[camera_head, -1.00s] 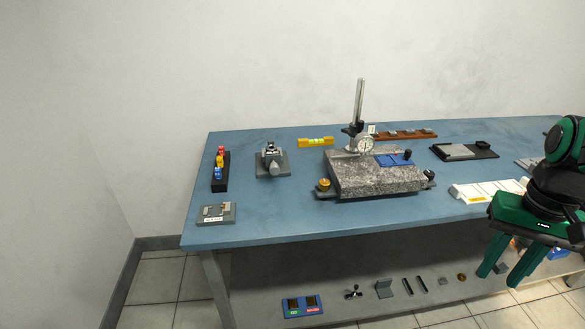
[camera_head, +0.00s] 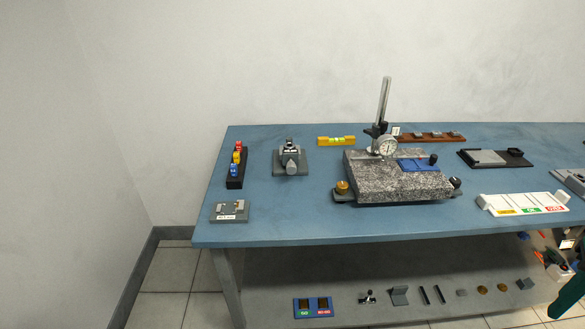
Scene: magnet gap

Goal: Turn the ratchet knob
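A grey device on a dark grey base (camera_head: 293,162) stands on the left half of the blue table (camera_head: 300,220). It looks like a micrometer in a stand. A rounded grey barrel (camera_head: 291,167) points toward me, and its end may be the ratchet knob; it is too small to tell. Only a green piece of my gripper (camera_head: 570,298) shows at the lower right edge, far from the device. The rest of my gripper is out of the picture, and nothing held is visible.
A granite plate (camera_head: 385,183) with a dial gauge (camera_head: 386,147) on a post stands right of the device. A black rack (camera_head: 236,180) with coloured pieces is on its left, a small grey block (camera_head: 230,211) in front. A yellow level (camera_head: 336,141) lies behind. Several parts lie on the lower shelf.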

